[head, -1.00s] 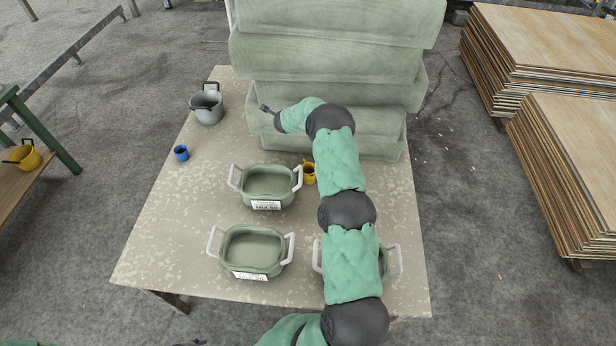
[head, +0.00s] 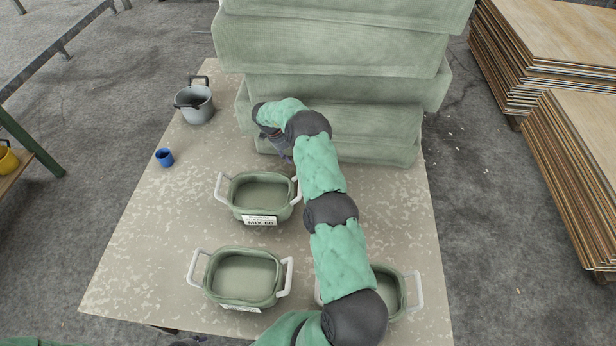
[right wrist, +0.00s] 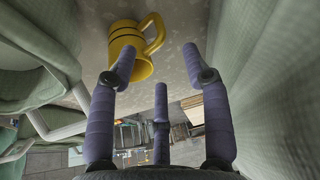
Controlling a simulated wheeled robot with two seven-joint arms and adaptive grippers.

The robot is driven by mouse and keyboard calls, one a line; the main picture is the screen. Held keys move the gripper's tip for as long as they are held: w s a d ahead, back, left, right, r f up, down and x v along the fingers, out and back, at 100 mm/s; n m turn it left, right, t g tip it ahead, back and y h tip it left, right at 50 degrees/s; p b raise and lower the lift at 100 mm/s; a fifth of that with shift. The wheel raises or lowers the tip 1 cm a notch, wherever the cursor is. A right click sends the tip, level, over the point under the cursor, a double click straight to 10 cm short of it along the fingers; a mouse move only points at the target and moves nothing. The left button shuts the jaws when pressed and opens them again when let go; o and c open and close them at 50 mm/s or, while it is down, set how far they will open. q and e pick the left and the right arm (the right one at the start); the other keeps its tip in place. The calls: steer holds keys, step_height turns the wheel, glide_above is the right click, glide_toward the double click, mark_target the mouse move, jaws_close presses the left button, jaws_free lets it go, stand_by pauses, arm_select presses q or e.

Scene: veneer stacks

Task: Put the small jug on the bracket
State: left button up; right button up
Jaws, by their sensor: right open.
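A yellow jug (right wrist: 122,38) with black bands and a loop handle shows in the right wrist view, just past the fingertips. It looks empty-handed of my grip, and one finger partly covers it. In the head view my right arm hides it. My right gripper (head: 276,141) is open above the table, in front of the green stack; its spread fingers also show in the right wrist view (right wrist: 160,80). Small dark parts at the head view's bottom edge may be my left gripper (head: 188,341); its state is unclear. I cannot make out a bracket.
Two green tubs with white handles stand clear on the table (head: 130,262), at the middle (head: 260,195) and front (head: 243,277); another (head: 398,292) is partly behind my arm. A blue cup (head: 164,157) and grey pot (head: 194,103) stand left. Green stack (head: 340,55) blocks the back.

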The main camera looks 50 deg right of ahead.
steer(key=b+x, duration=0.1)
steer(key=x, duration=0.9)
steer(key=shift+f+b, duration=0.4)
steer(key=shift+s, duration=0.1)
jaws_close()
